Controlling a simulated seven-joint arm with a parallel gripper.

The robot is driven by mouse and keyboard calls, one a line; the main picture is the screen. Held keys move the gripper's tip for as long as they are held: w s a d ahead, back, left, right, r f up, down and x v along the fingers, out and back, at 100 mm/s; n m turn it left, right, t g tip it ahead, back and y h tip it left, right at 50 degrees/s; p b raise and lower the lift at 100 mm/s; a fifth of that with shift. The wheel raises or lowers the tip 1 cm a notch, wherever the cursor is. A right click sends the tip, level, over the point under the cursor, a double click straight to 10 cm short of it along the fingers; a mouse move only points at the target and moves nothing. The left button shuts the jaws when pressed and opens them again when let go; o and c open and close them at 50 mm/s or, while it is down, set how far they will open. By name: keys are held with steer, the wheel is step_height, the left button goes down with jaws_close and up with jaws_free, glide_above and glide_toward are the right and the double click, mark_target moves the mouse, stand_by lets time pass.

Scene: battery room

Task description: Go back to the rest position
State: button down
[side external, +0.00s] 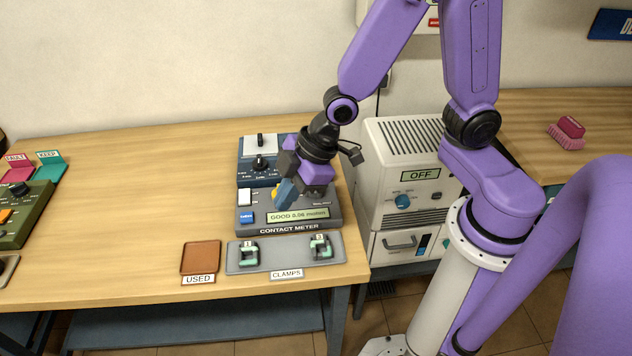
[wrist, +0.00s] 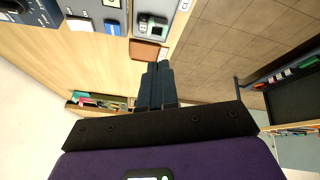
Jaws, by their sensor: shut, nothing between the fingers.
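My gripper (side external: 284,197) is shut and empty, above the contact meter (side external: 295,222) at the right end of the bench. Its display reads GOOD, with a small figure after it. In the wrist view my gripper's two dark fingers (wrist: 158,70) lie together with nothing between them. The fingertips hide part of the meter's top in the side view, and I cannot tell whether they touch it.
The grey clamps tray (side external: 275,263) with two green clamps and the brown USED tray (side external: 200,257) lie at the front edge. A selector box (side external: 255,172) stands behind the meter. A grey cabinet (side external: 400,145) marked OFF stands to the right. The bench middle is clear.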

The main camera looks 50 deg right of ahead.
steer(key=s+d+r+g+h, duration=0.1)
steer(key=s+d+r+h, duration=0.1)
steer(key=s+d, duration=0.4)
steer(key=s+d+r+m+g+h, duration=0.1)
steer(key=s+d+r, duration=0.4)
steer(key=s, duration=0.5)
steer(key=shift+s+d+r+g+h, duration=0.3)
steer(key=shift+s+d+g+h, duration=0.1)
steer(key=shift+d+g, duration=0.25)
steer(key=shift+w+a, duration=0.1)
stand_by(0.5)
